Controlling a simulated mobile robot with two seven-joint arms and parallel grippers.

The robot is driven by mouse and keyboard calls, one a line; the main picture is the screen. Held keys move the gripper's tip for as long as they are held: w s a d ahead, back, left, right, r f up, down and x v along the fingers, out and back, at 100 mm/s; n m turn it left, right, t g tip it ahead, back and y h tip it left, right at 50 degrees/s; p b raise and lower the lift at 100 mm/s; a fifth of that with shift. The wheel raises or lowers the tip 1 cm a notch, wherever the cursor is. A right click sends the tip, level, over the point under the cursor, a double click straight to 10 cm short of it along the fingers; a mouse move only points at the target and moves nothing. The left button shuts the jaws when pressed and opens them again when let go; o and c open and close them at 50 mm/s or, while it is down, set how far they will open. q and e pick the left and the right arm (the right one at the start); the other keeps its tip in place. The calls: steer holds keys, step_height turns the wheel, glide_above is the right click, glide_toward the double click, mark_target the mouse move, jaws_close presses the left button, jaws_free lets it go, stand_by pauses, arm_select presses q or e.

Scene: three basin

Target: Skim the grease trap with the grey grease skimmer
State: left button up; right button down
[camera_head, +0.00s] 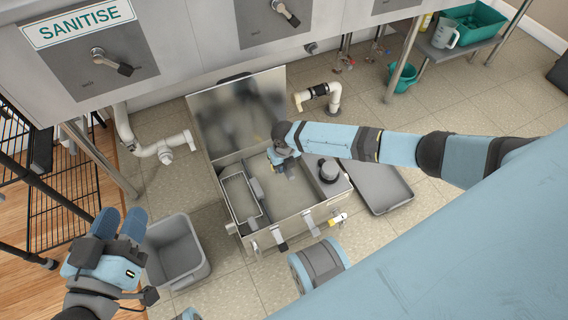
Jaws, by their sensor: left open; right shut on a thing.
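The open metal grease trap (303,226) stands on the tiled floor, its stained lid (222,115) raised at the back. Murky liquid (290,205) shows in its middle compartment. A wire basket (240,197) sits in the left compartment. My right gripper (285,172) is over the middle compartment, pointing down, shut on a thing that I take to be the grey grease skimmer. The skimmer is mostly hidden by the gripper, and I cannot tell how deep it reaches. My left gripper (121,223) is open and empty at the lower left, near the grey bin.
An empty-looking grey bin (204,270) stands left of the trap. A grey tray (398,203) lies on the floor to the right. White drain pipes (165,147) and sink legs stand behind. A black wire rack (75,185) is at the far left.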

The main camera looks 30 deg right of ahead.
arm_select(q)
steer(key=shift+r, duration=0.2)
arm_select(e)
steer(key=shift+r, duration=0.15)
steer(key=shift+r+p, duration=1.95)
arm_select(q)
step_height(320, 180, up, 8)
steer(key=n+t+p, duration=0.1)
steer(key=t+p, duration=0.2)
arm_select(e)
step_height(320, 180, up, 3)
steer(key=shift+r, duration=0.1)
step_height(320, 180, up, 2)
steer(key=shift+p, duration=0.95)
arm_select(q)
steer(key=a+f, duration=0.1)
steer(key=f+g+y+p, duration=0.1)
steer(key=f, duration=0.1)
steer(key=a+f+y+p, duration=0.1)
steer(key=shift+s+a+f+n+g, duration=0.25)
steer(key=shift+a+n+g, duration=0.05)
steer(key=shift+g, duration=0.1)
arm_select(e)
step_height(320, 180, up, 2)
steer(key=shift+r, duration=0.1)
